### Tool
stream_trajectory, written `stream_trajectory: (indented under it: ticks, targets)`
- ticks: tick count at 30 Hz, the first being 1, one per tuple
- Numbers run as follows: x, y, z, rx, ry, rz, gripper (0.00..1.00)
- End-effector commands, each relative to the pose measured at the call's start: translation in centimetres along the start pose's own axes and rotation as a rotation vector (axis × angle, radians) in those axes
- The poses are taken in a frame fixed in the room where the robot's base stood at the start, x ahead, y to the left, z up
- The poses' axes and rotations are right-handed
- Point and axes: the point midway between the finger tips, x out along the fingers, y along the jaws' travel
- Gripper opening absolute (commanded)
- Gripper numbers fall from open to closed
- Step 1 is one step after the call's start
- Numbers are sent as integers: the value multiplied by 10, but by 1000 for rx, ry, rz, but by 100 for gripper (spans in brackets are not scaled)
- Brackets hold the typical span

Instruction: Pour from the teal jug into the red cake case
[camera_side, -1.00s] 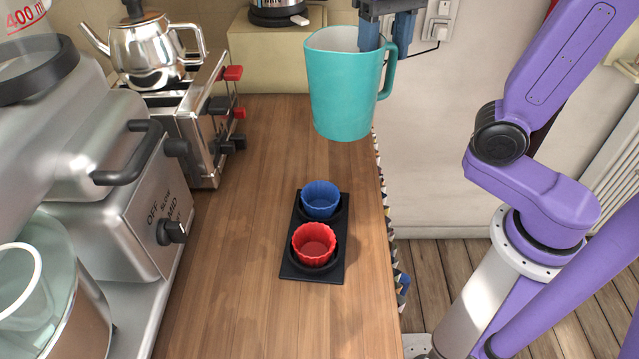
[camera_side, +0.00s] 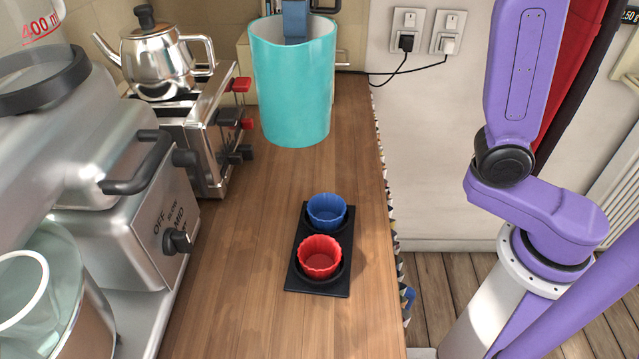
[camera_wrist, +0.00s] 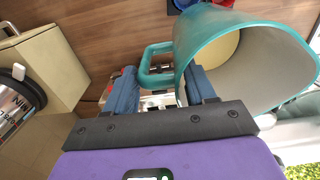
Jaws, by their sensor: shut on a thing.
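The teal jug (camera_side: 290,95) hangs upright or nearly so above the wooden counter, beyond and left of the cake cases in the side view. The red cake case (camera_side: 320,258) sits in the near cup of a black tray (camera_side: 338,284).
A blue cake case (camera_side: 327,211) sits in the tray's far cup. A toaster (camera_side: 205,140) with a metal teapot (camera_side: 158,60) on it stands left of the jug. A steel appliance (camera_side: 120,220) lines the left. The counter around the tray is clear.

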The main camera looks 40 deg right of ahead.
Motion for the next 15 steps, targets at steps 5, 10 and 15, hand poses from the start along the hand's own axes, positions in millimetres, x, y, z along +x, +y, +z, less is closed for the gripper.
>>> stream_trajectory:
  ticks: [5,10,15]
  targets:
    - [3,-17,-42,-311,5,3,0]
    - [9,-32,-73,-567,7,6,0]
    - [15,-44,-94,-748,9,9,0]
